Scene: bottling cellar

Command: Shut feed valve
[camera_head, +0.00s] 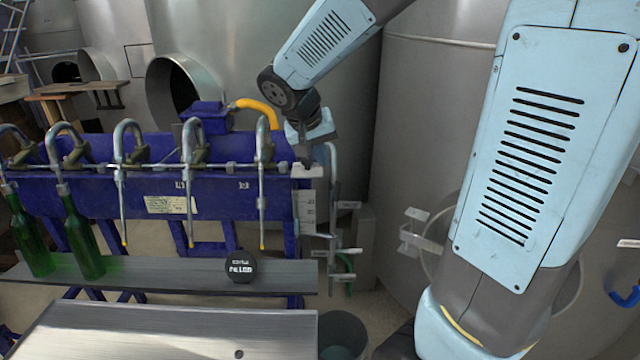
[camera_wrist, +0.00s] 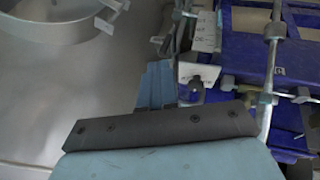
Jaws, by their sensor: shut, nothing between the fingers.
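The blue bottling machine (camera_head: 150,205) stands at the left with a row of metal filling spouts. At its right end are a vertical grey pipe (camera_head: 333,175) and several small metal levers (camera_head: 346,251), beside a white marked plate (camera_head: 308,212). I cannot tell for sure which part is the feed valve. My gripper (camera_head: 306,165) points down over the machine's top right corner, shut and empty, above the marked plate. The marked plate also shows in the wrist view (camera_wrist: 205,35). My own wrist hides part of the pipe's top; contact with the machine is unclear.
Two green bottles (camera_head: 82,240) stand on the shelf (camera_head: 180,277) under the spouts, with a round black object (camera_head: 241,267) farther right. A yellow hose (camera_head: 258,110) curves above the machine. A bucket (camera_head: 343,335) stands below. A large steel tank (camera_head: 420,130) bounds the right.

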